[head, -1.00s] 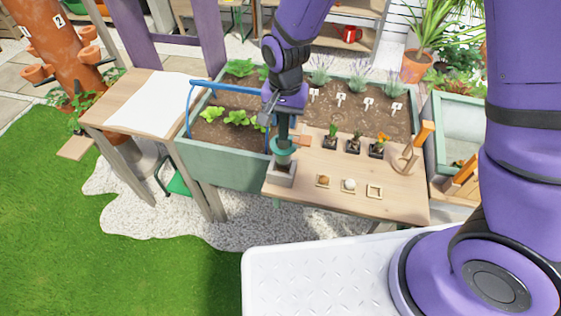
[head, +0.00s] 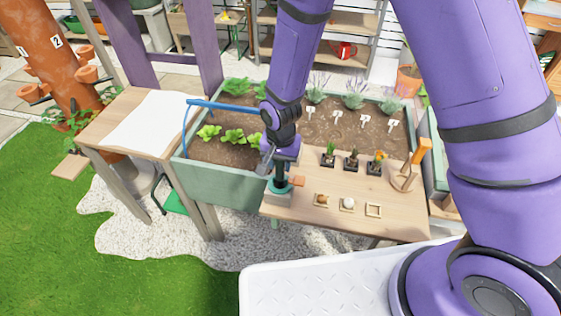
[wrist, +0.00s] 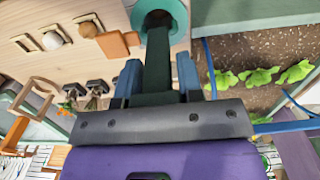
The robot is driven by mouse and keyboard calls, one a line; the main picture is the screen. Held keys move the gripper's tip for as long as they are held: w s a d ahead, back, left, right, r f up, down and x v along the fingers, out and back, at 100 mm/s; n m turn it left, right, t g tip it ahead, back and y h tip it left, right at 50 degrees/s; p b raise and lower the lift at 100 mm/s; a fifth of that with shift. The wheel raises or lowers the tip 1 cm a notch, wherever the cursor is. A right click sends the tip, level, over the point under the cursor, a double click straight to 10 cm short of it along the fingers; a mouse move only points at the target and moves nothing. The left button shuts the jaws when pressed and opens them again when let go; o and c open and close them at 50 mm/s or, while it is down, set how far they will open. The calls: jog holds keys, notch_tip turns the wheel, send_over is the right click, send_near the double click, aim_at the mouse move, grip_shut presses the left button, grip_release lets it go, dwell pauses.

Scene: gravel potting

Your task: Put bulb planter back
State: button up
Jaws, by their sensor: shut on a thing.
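My gripper (wrist: 160,85) is shut on the dark green shaft of the bulb planter (wrist: 158,65), with a blue finger on each side. The planter's teal collar (wrist: 177,25) shows beyond the fingers in the wrist view. An orange-brown piece (head: 297,181) juts out to the right beside the collar. The planter's lower end is hidden, so I cannot tell how deep it sits.
The wooden table (head: 345,228) holds small square trays, one with a white bulb (head: 347,203), and several potted seedlings behind. A wooden stand with an orange-handled tool (head: 408,165) is at the right. The green planter bed (head: 218,187) with a blue hoop (head: 225,104) adjoins at left.

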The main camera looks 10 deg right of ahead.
jog(key=shift+f, duration=0.15)
jog(key=o, duration=0.9)
jog(key=shift+o, duration=0.2)
notch_tip(320, 180, up, 12)
jog(key=shift+r, duration=0.1)
jog(key=shift+r, duration=0.1)
